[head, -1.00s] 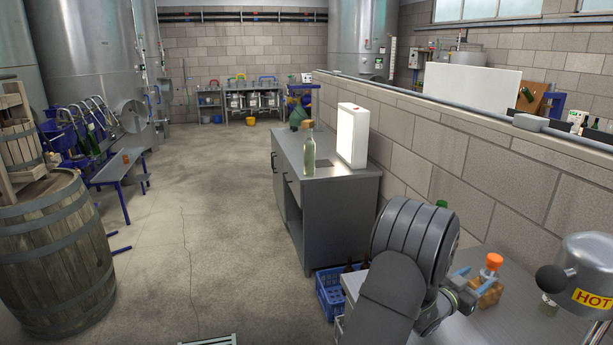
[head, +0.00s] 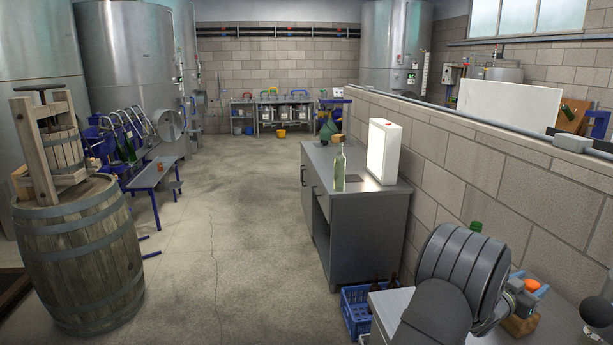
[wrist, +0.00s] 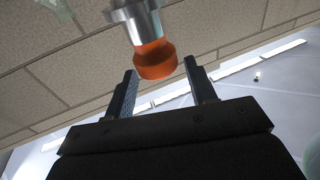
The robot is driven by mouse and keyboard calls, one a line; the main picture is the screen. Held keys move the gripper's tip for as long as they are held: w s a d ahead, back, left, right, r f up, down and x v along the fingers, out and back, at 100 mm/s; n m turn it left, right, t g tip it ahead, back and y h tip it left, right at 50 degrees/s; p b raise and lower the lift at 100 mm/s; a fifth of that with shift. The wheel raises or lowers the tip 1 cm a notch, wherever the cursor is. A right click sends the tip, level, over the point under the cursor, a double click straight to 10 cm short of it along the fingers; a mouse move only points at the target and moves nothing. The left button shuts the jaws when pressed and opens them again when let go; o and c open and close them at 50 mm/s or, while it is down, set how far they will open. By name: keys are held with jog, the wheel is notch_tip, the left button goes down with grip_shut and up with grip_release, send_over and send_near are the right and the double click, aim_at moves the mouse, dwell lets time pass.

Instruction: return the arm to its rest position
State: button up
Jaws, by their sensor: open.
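My arm shows at the lower right of the head view, with its dark grey ribbed joint over the near table (head: 392,305). Its jaws are hidden there or too small to make out. In the wrist view, my gripper (wrist: 160,67) has its two black fingers apart. An orange cylindrical end (wrist: 155,60) on a silver shaft shows just beyond the fingers, from the top of that view. I cannot tell what it belongs to, or whether it touches a finger. Nothing is seen clamped between the fingers.
An orange cap (head: 532,284) shows close beside my arm. A dark round knob (head: 597,303) is at the right edge. A blue crate (head: 368,318) stands beside the table.

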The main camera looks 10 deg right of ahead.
jog(key=f, duration=0.4)
jog(key=shift+a+f, duration=0.1)
jog(key=shift+a, duration=0.1)
jog(key=r+v, duration=0.1)
jog(key=v, duration=1.1)
jog(key=x, duration=1.2)
jog(key=shift+s+f, duration=0.1)
jog(key=shift+f, duration=0.2)
jog(key=shift+d+r, duration=0.2)
jog(key=shift+d, duration=0.1)
notch_tip(320, 180, up, 4)
jog(key=shift+a+f, duration=0.1)
jog(key=shift+f, duration=0.1)
jog(key=s+r, duration=0.7)
jog(key=s, duration=0.4)
notch_tip(320, 180, up, 17)
jog(key=w+a+n+t+y, duration=0.2)
jog(key=w+a, duration=0.3)
jog(key=w, duration=0.4)
jog(key=shift+w+t+y, duration=0.4)
jog(key=shift+y, duration=0.4)
